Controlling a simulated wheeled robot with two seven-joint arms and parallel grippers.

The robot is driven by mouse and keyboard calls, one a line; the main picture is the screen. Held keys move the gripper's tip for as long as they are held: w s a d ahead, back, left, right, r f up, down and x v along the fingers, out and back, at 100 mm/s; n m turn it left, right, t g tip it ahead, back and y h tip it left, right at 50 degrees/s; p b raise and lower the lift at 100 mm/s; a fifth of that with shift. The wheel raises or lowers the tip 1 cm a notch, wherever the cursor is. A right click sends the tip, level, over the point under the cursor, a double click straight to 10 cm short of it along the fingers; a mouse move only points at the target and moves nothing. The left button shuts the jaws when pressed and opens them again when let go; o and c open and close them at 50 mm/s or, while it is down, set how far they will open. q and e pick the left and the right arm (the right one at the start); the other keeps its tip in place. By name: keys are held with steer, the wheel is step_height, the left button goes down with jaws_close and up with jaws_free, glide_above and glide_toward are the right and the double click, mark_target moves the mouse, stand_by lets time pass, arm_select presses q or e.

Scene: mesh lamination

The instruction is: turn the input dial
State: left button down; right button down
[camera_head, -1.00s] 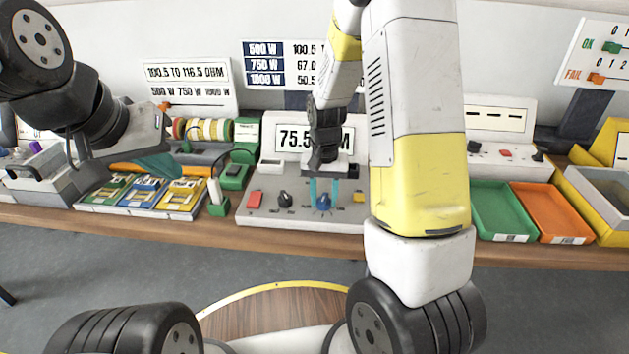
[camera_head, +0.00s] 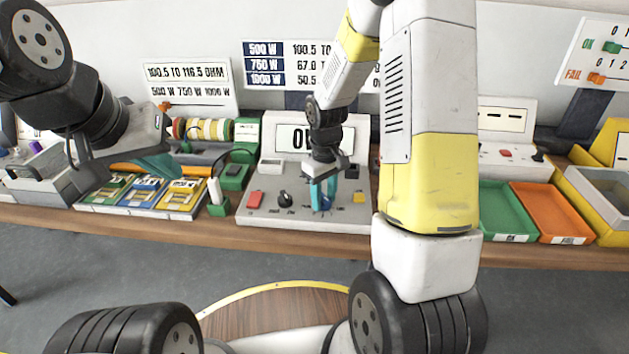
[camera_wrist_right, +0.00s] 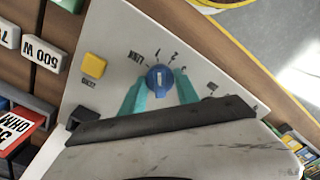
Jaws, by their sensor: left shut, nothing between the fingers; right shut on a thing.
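The blue input dial (camera_wrist_right: 160,79) is on the grey sloping panel of the meter. In the right wrist view its white pointer mark shows, with printed marks around it, including 1 and 2. My right gripper (camera_wrist_right: 160,88) has its teal fingers shut on the dial, one on each side. In the head view my right gripper (camera_head: 323,195) reaches down to the meter panel (camera_head: 262,212), and its fingers mostly hide the dial. My left gripper (camera_head: 160,166) is shut and empty above the coloured packs.
A black knob (camera_head: 285,199) and a red button (camera_head: 255,199) are left of the dial, and a yellow button (camera_head: 359,197) is right of it. Green (camera_head: 503,208) and orange (camera_head: 551,212) trays lie further right.

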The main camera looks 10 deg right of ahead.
mark_target(324, 196)
steer(key=shift+n, duration=0.4)
steer(key=c, duration=0.9)
jaws_free()
steer(key=shift+r, duration=3.9)
steer(key=shift+r, duration=0.1)
steer(key=s+r+m+t+y, duration=0.2)
steer(key=s+r+m+t, duration=0.4)
steer(key=s+r, duration=1.1)
steer(key=shift+s+a+r, duration=0.15)
steer(key=shift+s, duration=0.35)
